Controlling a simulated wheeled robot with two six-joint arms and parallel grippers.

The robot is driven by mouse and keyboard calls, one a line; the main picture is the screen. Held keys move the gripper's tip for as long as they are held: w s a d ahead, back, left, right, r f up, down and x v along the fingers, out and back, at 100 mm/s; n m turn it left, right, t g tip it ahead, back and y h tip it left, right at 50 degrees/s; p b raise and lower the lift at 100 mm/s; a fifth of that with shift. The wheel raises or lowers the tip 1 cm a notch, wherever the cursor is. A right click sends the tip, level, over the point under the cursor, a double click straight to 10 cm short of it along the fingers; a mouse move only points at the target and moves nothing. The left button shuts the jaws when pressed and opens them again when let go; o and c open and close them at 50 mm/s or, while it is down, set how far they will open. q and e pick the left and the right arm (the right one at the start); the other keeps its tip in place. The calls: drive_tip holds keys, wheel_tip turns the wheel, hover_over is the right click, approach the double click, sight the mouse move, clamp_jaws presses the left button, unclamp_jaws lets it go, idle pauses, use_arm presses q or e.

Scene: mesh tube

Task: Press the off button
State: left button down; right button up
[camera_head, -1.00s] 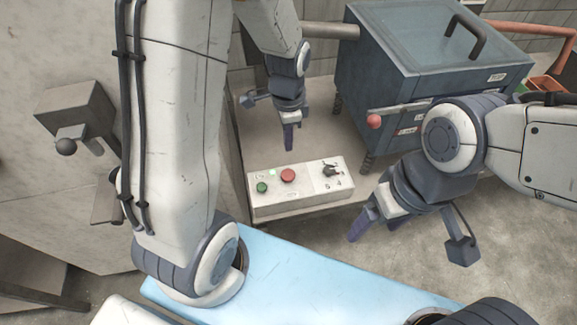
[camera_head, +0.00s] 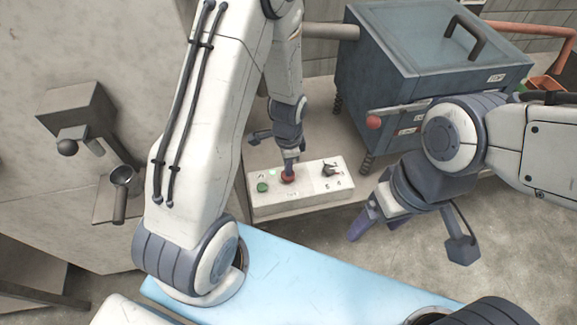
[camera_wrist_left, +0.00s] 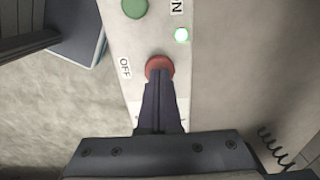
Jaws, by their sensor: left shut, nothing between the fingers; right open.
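The white control box (camera_head: 310,200) stands on the bench with a green button (camera_head: 262,187), a red button (camera_head: 287,178) and a dark knob (camera_head: 330,170). My right gripper (camera_head: 372,226) is open and empty, right of the box.
A blue-grey machine (camera_head: 430,75) with a lid handle and a red-knobbed lever (camera_head: 374,122) stands behind and right of the box. A grey fixture with a metal scoop-like part (camera_head: 121,178) is on the left.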

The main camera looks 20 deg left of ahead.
use_arm(q)
wheel_tip(320, 180, down, 2)
drive_tip(key=shift+b, duration=0.75)
drive_tip(key=shift+s, duration=0.2)
drive_tip(key=shift+f, duration=0.1)
drive_tip(key=r+p, duration=0.5)
drive_tip(key=shift+w+r, duration=0.2)
wheel_tip(320, 180, up, 10)
drive_tip(key=b, duration=0.1)
drive_tip(key=shift+f, duration=0.25)
